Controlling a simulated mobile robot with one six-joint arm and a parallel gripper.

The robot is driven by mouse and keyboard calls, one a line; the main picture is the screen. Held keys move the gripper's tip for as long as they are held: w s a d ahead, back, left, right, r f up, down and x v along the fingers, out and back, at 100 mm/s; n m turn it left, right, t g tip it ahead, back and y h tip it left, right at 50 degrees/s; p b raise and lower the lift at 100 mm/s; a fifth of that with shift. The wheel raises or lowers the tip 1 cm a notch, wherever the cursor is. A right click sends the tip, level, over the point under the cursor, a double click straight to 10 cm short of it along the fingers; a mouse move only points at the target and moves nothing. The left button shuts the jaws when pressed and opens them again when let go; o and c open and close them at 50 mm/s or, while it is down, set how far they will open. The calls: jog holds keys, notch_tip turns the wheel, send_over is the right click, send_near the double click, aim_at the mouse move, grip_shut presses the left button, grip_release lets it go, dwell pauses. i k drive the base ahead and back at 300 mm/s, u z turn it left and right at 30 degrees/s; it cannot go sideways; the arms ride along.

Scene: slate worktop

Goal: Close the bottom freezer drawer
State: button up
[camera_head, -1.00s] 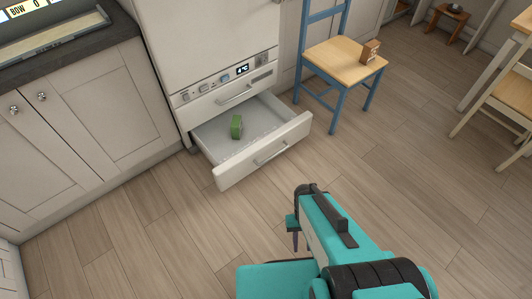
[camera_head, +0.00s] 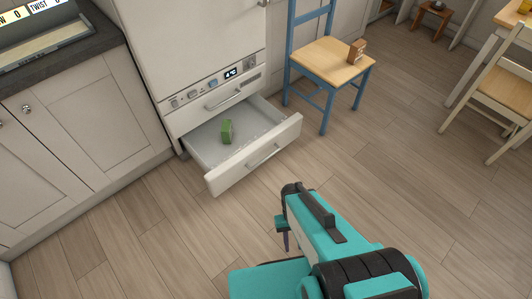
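The bottom freezer drawer (camera_head: 255,167) is pulled out of the white fridge-freezer (camera_head: 195,45). Its front faces the lower right and carries a bar handle (camera_head: 263,157). A green box (camera_head: 227,131) lies inside the drawer. My gripper (camera_head: 283,222) is at the end of my teal arm, in front of the drawer and apart from it in the picture. Only a dark part of it shows, so I cannot see whether its fingers are open or shut.
A blue chair with a wooden seat (camera_head: 331,62) stands right of the drawer, with a small brown block (camera_head: 357,51) on it. White cabinets (camera_head: 95,110) are at the left. The wooden floor (camera_head: 150,240) before the drawer is clear.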

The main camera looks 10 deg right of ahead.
aim_at(249, 117)
jog(key=i, duration=0.95)
jog(key=u, duration=0.5)
jog(key=k, duration=1.35)
jog(key=u, duration=0.9)
jog(key=i, duration=1.05)
jog(key=z, duration=0.2)
